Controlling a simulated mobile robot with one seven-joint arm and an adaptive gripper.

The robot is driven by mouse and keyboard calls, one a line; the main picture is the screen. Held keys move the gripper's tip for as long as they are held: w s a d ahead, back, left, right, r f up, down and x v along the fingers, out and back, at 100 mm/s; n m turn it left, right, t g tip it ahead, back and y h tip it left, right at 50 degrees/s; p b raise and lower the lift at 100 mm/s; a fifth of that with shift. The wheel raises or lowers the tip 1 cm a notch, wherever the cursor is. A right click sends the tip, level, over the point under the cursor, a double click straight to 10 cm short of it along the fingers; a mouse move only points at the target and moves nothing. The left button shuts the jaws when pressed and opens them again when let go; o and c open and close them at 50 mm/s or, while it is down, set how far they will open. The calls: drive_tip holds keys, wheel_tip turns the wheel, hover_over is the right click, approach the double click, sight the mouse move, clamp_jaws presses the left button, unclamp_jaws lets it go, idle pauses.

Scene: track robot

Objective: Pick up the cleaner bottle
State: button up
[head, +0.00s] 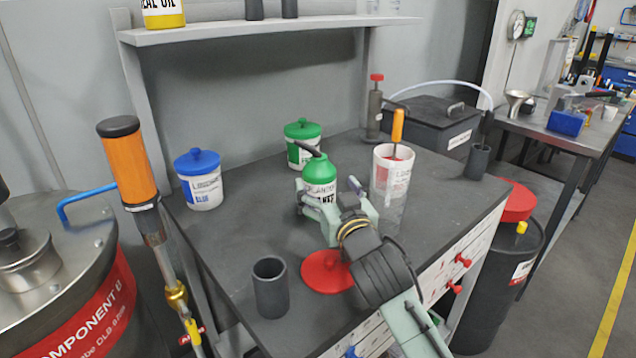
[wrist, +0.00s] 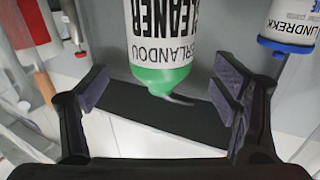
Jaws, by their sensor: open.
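The cleaner bottle (head: 319,172) stands upright on the grey workbench, with a green top, a dark spout and a white label. My gripper (head: 330,191) is open in front of it, with its fingers spread toward the two sides of the bottle. In the wrist view the bottle (wrist: 160,40) appears upside down, its lettering reading CLEANER. It lies between the padded fingers of my gripper (wrist: 165,92), slightly ahead of them, with gaps on both sides. My gripper hides the bottle's lower part in the head view.
A green-lidded tub (head: 302,150) stands close behind the bottle, and a blue-lidded tub (head: 202,190) to the left. A white container (head: 390,178) with an orange-handled tool is on the right. A dark cup (head: 270,292) and a red lid (head: 322,272) lie nearer the front.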

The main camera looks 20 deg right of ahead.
sight(319, 174)
drive_tip(key=w+p, duration=0.3)
drive_tip(key=w, duration=0.2)
drive_tip(key=shift+r, duration=0.2)
drive_tip(key=shift+w+d+f, duration=0.1)
drive_tip(key=shift+w+d, duration=0.05)
drive_tip(key=shift+w, duration=0.2)
drive_tip(key=shift+c, duration=0.2)
drive_tip(key=c, duration=1.6)
